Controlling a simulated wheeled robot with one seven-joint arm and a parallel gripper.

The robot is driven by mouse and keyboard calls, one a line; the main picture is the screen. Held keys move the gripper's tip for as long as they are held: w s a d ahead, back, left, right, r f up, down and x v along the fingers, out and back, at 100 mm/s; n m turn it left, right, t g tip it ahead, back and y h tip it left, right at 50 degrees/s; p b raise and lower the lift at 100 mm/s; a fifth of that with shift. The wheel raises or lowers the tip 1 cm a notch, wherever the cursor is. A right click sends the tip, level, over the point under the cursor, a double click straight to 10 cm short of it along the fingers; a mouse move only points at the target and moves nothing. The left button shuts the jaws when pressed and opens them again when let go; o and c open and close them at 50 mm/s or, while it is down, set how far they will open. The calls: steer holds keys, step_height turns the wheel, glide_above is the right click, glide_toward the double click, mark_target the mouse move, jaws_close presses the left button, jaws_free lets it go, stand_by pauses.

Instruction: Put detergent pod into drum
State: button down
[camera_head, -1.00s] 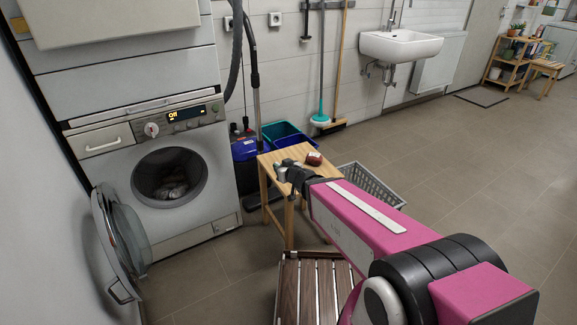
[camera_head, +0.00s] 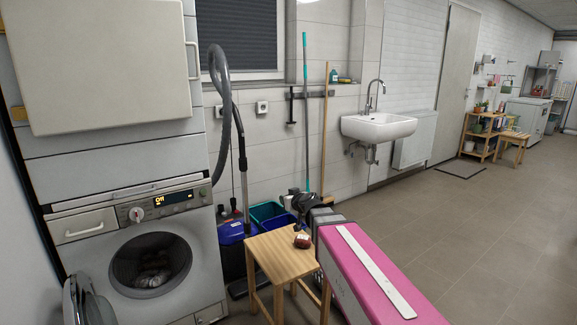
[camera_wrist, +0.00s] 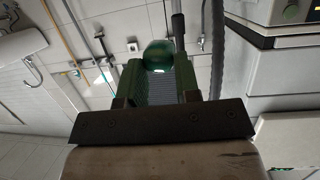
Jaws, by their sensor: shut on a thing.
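The washing machine's drum (camera_head: 152,266) is open at the lower left in the head view, with grey cloth-like items inside. Its round glass door (camera_head: 84,302) is swung open to the left, partly cut off by the frame. My gripper (camera_head: 288,197) is above and behind the wooden stool, right of the machine and apart from the drum. In the wrist view my gripper (camera_wrist: 159,72) is shut on a rounded, glossy green detergent pod (camera_wrist: 158,55).
A wooden stool (camera_head: 268,254) stands right of the machine with a small dark red object (camera_head: 302,241) on it. Blue and teal bins (camera_head: 268,212) and a grey hose (camera_head: 224,110) are behind. A sink (camera_head: 378,127) is on the wall. Floor is free at right.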

steer(key=w+d+r+m+t+h, duration=0.1)
steer(key=w+d+r+m+h, duration=0.2)
steer(key=d+r, duration=0.6)
steer(key=w+d+r+m+t+h, duration=0.1)
steer(key=w+d+r+m+h, duration=0.2)
steer(key=d+r, duration=0.7)
step_height(320, 180, up, 3)
steer(key=shift+w+d+r+h, duration=0.25)
steer(key=shift+w+h, duration=0.35)
steer(key=shift+w, duration=0.3)
steer(key=shift+a, duration=0.15)
